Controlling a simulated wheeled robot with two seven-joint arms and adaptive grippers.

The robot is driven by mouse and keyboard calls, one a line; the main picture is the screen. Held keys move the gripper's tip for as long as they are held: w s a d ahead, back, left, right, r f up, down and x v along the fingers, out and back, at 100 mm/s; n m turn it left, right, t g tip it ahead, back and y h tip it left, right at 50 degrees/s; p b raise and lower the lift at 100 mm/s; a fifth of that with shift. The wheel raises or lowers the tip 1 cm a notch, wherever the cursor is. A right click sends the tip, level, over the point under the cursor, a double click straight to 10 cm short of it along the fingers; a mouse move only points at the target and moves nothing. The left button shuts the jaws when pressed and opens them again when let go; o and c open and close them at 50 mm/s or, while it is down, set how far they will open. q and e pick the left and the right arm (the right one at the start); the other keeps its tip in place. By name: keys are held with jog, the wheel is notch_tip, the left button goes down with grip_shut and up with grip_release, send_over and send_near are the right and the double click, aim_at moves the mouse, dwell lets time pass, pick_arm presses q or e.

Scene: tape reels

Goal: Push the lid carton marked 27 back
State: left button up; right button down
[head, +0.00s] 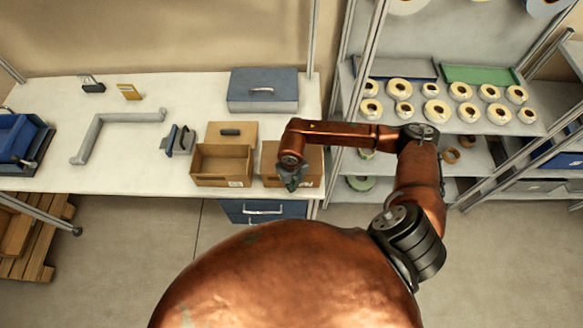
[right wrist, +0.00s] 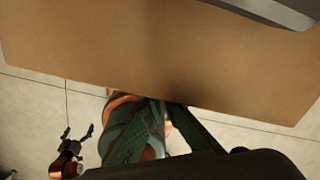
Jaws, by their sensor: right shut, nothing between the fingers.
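Two brown cartons stand side by side near the table's front edge in the head view. The left one (head: 222,178) is open, with its lid flap raised behind it. The right carton (head: 314,162) is partly hidden by my right arm. Their small labels are too small to read, so I cannot tell which is marked 27. My right gripper (head: 291,183) is shut and empty at the right carton's front. In the right wrist view its greenish fingers (right wrist: 150,135) are close to a brown carton surface (right wrist: 170,60); contact is unclear. My left gripper (right wrist: 77,132) shows small there, fingers apart.
A blue-grey case (head: 262,92) stands behind the cartons on the white table (head: 130,182). A grey bracket (head: 110,120) and a blue-grey tool (head: 180,140) lie left. A rack of tape reels (head: 437,110) stands right, beyond a metal post.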

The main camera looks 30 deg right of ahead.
jog(key=shift+w+d+b, duration=0.75)
jog(key=shift+w+d, duration=0.1)
jog(key=shift+w, duration=0.6)
jog(key=shift+w+d+b, duration=0.8)
jog(key=shift+w+d, duration=0.1)
jog(key=shift+w, duration=0.5)
jog(key=shift+w+d+b, duration=0.75)
jog(key=shift+w+d, duration=0.1)
jog(key=shift+w, duration=0.6)
jog(key=shift+w+d+b, duration=0.6)
jog(key=shift+w, duration=0.35)
jog(key=shift+w+d+b, duration=0.55)
jog(key=shift+w+b, duration=0.05)
jog(key=shift+w, duration=0.4)
jog(key=shift+w+d+b, duration=0.6)
jog(key=shift+w, duration=0.35)
jog(key=shift+s+a+r+p, duration=0.15)
jog(key=shift+s+a+p, duration=0.15)
jog(key=shift+s+p, duration=0.2)
jog(key=shift+s+a+p, duration=0.3)
jog(key=shift+s+a, duration=0.1)
jog(key=shift+s, duration=0.25)
jog(key=shift+s+a+p, duration=0.3)
jog(key=shift+s+a, duration=0.05)
jog(key=shift+s, duration=0.3)
jog(key=shift+r+p, duration=2.8)
jog(key=shift+r, duration=2.15)
jog(key=shift+f, duration=0.1)
